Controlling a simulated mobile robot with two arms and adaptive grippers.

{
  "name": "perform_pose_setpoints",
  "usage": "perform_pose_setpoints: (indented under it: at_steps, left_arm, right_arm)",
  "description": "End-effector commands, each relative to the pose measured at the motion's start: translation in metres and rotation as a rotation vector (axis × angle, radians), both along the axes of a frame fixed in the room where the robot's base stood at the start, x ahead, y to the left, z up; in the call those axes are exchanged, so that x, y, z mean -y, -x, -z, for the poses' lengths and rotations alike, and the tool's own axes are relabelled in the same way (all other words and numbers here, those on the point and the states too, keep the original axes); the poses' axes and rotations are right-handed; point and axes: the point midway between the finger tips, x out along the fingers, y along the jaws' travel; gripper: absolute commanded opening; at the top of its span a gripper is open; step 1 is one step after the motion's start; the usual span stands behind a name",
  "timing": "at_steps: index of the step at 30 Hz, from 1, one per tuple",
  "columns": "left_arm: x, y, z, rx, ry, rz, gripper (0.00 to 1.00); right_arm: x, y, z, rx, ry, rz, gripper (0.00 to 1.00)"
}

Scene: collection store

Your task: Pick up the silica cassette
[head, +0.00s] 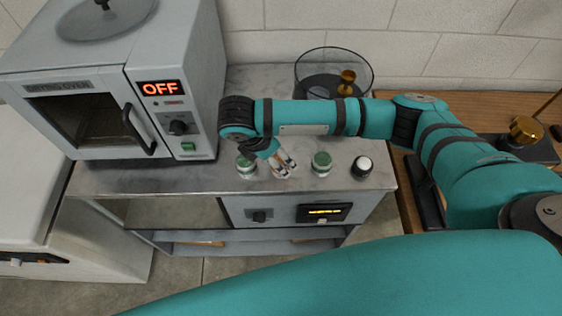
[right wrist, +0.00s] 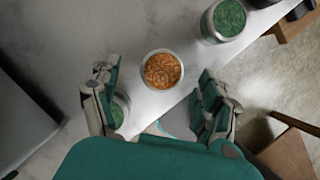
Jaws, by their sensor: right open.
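My right gripper (head: 285,165) points down over the metal counter, its fingers apart and empty. In the right wrist view, a small round container of orange granules (right wrist: 162,70) lies between and beyond the open fingertips (right wrist: 158,78). A container of green granules (right wrist: 226,18) stands to its upper right, and another (right wrist: 119,110) is partly hidden by the left finger. In the head view these green containers stand left (head: 246,168) and right (head: 321,164) of the gripper. The orange one is mostly hidden there. I cannot tell which container is the silica cassette. My left gripper is out of view.
A drying oven (head: 100,85) showing OFF stands on the left. A black jar with a white top (head: 362,168) is near the counter's right end. A glass vessel (head: 335,70) stands behind my right arm. The counter's front edge (head: 200,195) is close.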

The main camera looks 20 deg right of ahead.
Motion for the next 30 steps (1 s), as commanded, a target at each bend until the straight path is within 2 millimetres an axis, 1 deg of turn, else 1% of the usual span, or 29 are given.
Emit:
perform_pose_setpoints:
  at_steps: [1,3,7,10,15,16,30]
  left_arm:
    - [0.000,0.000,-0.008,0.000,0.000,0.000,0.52]
    - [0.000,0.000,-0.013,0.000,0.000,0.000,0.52]
    - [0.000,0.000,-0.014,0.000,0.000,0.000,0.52]
    - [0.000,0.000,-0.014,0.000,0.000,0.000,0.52]
    - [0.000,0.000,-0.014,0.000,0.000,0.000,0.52]
    - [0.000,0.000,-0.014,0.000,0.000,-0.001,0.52]
    - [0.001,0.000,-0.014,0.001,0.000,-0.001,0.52]
  right_arm:
    - [0.003,0.002,0.005,-0.005,0.004,0.002,0.78]
    - [0.006,0.003,0.015,-0.004,0.004,0.001,0.78]
    - [0.011,0.000,0.031,-0.001,0.001,0.002,0.78]
    - [0.012,0.000,0.036,0.000,0.000,0.000,0.78]
    - [0.012,-0.001,0.036,0.000,0.000,0.000,0.78]
    - [0.012,-0.001,0.036,0.000,0.000,0.000,0.77]
    - [0.012,-0.001,0.036,0.001,0.000,0.000,0.16]
